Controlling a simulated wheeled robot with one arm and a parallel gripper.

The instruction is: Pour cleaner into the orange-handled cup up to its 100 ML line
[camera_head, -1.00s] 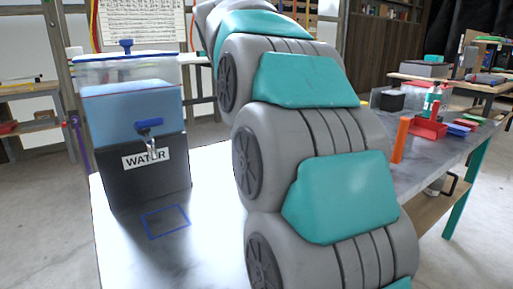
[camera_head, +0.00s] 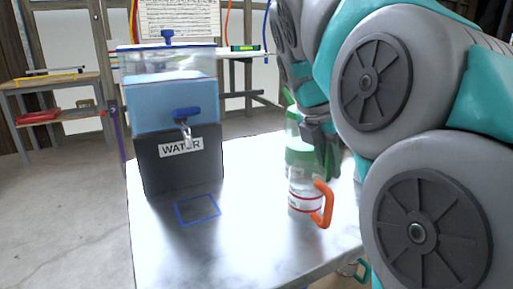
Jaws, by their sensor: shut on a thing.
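The clear cup (camera_head: 300,196) with red marks and an orange handle (camera_head: 323,206) is upright at the right part of the metal table. Its handle points right. My gripper (camera_head: 320,150) is just above and behind it, partly hidden by my arm. It appears shut on the green cleaner bottle (camera_head: 299,157), which looks roughly upright. The bottle's pale green upper part (camera_head: 291,112) shows left of the fingers. Bottle and cup overlap in this view, so I cannot tell whether they touch. The 100 ML line and any liquid level in the cup are too small to read.
A water dispenser (camera_head: 178,158) with a blue tap (camera_head: 187,115) stands at the table's left back. A blue square outline (camera_head: 198,209) is marked before it. The metal table top (camera_head: 245,235) is bare between outline and cup. My arm blocks the right side.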

